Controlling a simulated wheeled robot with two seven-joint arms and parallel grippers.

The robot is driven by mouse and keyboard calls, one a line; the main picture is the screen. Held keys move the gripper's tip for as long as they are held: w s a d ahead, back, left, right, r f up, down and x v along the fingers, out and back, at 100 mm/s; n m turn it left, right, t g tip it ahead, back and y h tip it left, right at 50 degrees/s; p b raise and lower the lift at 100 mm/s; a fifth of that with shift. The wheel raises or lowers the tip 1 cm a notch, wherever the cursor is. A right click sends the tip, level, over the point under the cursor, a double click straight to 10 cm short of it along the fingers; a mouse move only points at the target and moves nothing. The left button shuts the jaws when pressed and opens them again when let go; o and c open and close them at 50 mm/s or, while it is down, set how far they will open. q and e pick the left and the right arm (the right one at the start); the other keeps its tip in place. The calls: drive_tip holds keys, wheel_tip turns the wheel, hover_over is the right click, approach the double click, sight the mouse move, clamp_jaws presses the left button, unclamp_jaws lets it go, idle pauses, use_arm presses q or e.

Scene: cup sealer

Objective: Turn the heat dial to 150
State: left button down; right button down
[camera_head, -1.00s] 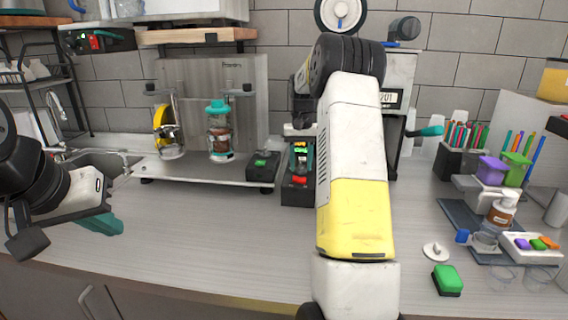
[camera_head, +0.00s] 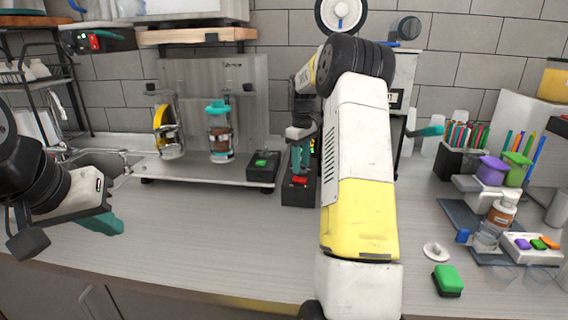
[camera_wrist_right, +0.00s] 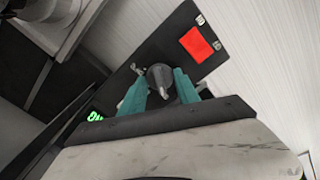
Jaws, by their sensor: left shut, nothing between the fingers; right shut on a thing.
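The heat dial (camera_wrist_right: 160,78) is a dark round knob with a light pointer in the right wrist view, on the black control box (camera_head: 297,195). My right gripper (camera_wrist_right: 161,88) is shut on it, one teal finger on each side. In the head view the right gripper (camera_head: 300,158) comes down onto the box, and its fingers hide the dial. A green lit display (camera_wrist_right: 95,117) shows only in part, and I cannot read its number. My left gripper (camera_head: 103,223) is shut and empty at the left, over the counter's front.
A red button (camera_wrist_right: 196,44) sits on the box near the dial. The sealer platform with clear cups (camera_head: 220,135) stands left of the box. My right arm crosses the middle. Bottles and pens (camera_head: 465,135) crowd the right; the front centre counter is clear.

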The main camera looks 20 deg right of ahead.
drive_tip(key=shift+r+n, duration=0.1)
drive_tip(key=shift+n, duration=0.8)
drive_tip(key=c, duration=0.9)
unclamp_jaws()
wheel_tip(320, 180, up, 8)
drive_tip(key=shift+f, duration=0.15)
